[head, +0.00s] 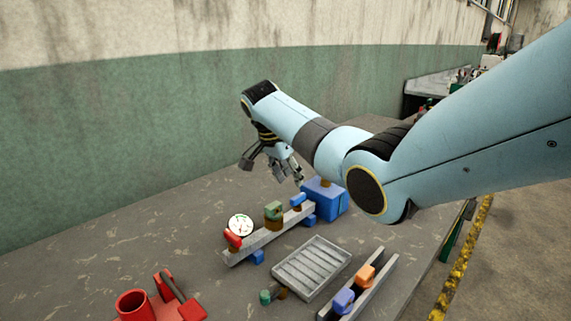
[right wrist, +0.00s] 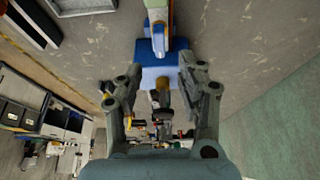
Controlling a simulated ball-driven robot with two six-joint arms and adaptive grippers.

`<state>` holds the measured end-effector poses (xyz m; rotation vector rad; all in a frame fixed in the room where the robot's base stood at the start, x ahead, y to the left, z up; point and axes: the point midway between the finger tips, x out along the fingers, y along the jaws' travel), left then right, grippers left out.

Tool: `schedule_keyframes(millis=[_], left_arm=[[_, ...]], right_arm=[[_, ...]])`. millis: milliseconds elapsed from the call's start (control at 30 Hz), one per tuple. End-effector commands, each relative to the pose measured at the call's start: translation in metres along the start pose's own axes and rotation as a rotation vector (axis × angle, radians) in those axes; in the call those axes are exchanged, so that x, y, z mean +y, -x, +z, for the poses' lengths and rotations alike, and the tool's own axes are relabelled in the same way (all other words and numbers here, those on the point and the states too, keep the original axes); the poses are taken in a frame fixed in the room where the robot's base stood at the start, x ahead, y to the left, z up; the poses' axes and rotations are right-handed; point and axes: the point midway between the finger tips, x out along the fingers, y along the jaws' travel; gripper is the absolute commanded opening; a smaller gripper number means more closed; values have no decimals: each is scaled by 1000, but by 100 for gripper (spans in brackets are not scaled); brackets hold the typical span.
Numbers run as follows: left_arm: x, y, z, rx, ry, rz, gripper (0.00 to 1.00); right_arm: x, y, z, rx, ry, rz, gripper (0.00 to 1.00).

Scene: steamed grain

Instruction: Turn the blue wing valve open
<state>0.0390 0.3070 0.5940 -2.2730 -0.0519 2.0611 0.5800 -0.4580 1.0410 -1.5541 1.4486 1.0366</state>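The blue wing valve (head: 298,200) appears as a small blue handle at the far right end of a grey pipe bar (head: 262,237) on the table. My right gripper (head: 275,172) hangs above and a little behind that end in the head view. Its fingers are spread, with nothing visibly held. In the right wrist view the open right gripper (right wrist: 161,68) has its fingers on either side of a blue box (right wrist: 150,78). That box also stands behind the bar's end in the head view (head: 330,203). I cannot tell the wing's exact angle. My left gripper is out of view.
A round gauge (head: 240,224), a red handle (head: 232,239) and a green valve (head: 273,210) sit along the bar. A slatted grey tray (head: 312,268) and a rail with blue (head: 343,300) and orange (head: 365,275) blocks lie nearer. A red cup (head: 133,305) stands front left.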

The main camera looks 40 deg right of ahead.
Motion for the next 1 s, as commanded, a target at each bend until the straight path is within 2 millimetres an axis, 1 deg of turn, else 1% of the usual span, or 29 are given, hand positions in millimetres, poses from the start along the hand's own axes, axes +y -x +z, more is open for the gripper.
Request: schedule_keyframes(millis=[33, 100, 200, 300, 433, 1000], left_arm=[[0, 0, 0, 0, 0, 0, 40], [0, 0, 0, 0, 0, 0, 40], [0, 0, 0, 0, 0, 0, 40], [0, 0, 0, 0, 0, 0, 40], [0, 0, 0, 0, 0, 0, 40], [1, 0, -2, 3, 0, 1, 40]], right_arm=[[-1, 11, 0, 0, 0, -5, 38], [-1, 24, 0, -1, 0, -3, 38], [-1, 37, 0, -1, 1, -2, 38], [0, 44, 0, -1, 0, -1, 38], [0, 47, 0, -1, 0, 0, 38], [0, 46, 0, 0, 0, 0, 38]])
